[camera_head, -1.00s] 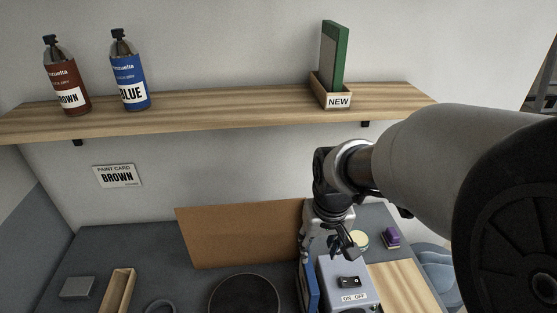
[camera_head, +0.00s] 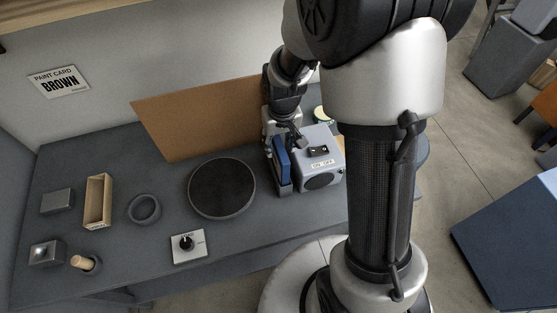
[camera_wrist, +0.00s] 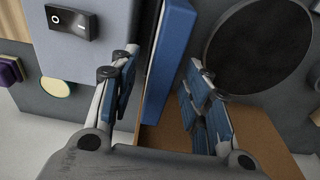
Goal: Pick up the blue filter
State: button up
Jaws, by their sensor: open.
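The blue filter (camera_head: 283,160) is a flat, upright blue panel at the left side of the grey box with the ON/OFF switch (camera_head: 322,163). My gripper (camera_head: 284,132) is just above and at the filter's top; in the wrist view my gripper (camera_wrist: 166,95) is open, with a gap between the filter and the right finger. The filter's lower part is hidden in the wrist view.
The grey box (camera_wrist: 85,40) stands close on the left in the wrist view. A brown board (camera_head: 200,118) leans behind. A round dark plate (camera_head: 222,188), a knob panel (camera_head: 188,245), a ring (camera_head: 144,209) and a wooden tray (camera_head: 97,200) lie left on the grey table.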

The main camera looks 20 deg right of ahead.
jog(key=f, duration=0.1)
jog(key=f+b, duration=0.1)
jog(key=f, duration=0.3)
jog(key=shift+w+a+f, duration=0.1)
jog(key=shift+w+f, duration=0.05)
jog(key=shift+w, duration=0.2)
jog(key=shift+c, duration=0.5)
grip_shut()
